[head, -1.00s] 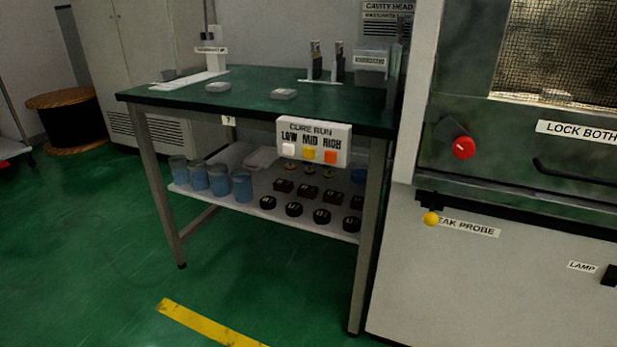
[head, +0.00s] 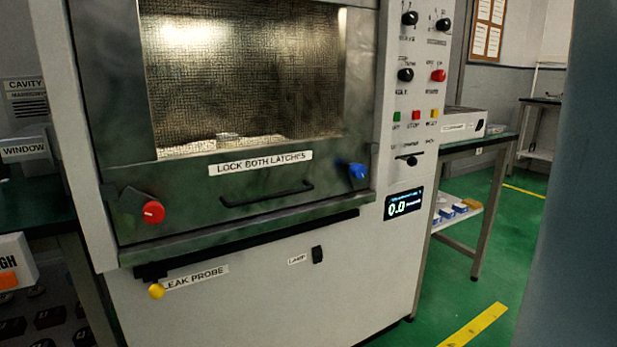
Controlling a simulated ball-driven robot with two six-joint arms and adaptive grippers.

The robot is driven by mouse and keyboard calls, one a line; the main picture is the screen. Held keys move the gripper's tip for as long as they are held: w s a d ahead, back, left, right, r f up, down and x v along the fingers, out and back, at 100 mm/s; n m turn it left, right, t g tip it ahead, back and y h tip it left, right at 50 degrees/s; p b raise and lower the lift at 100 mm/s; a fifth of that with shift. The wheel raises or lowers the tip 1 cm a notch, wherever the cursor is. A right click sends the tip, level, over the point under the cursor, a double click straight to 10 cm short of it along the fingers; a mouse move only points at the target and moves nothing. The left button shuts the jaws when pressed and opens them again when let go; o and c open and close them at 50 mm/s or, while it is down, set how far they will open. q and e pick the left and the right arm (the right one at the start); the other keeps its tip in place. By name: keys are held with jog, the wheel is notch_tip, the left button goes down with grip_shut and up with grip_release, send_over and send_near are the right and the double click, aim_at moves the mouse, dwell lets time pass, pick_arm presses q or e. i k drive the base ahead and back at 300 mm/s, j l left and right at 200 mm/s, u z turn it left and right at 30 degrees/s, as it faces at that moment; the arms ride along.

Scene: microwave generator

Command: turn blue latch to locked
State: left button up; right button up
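The blue latch (head: 357,171) is a small blue knob on the lower right of the microwave door, beside the right end of the black door handle (head: 267,194). Its exact turn angle is hard to tell at this size. The red latch (head: 153,212) sits at the door's lower left on a dark plate. A label reading LOCK BOTH LATCHES (head: 260,163) is between them. The door looks closed, with a mesh window (head: 240,80) lit from inside. Neither of my grippers shows in the head view.
A control panel (head: 410,100) with knobs, buttons and a display (head: 403,204) reading 0.0 is right of the door. The yellow leak probe (head: 156,291) sticks out below left. A green-topped table (head: 490,142) stands behind right. Green floor is open at the right.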

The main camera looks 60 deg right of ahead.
aim_at(357, 172)
jog(key=z, duration=2.05)
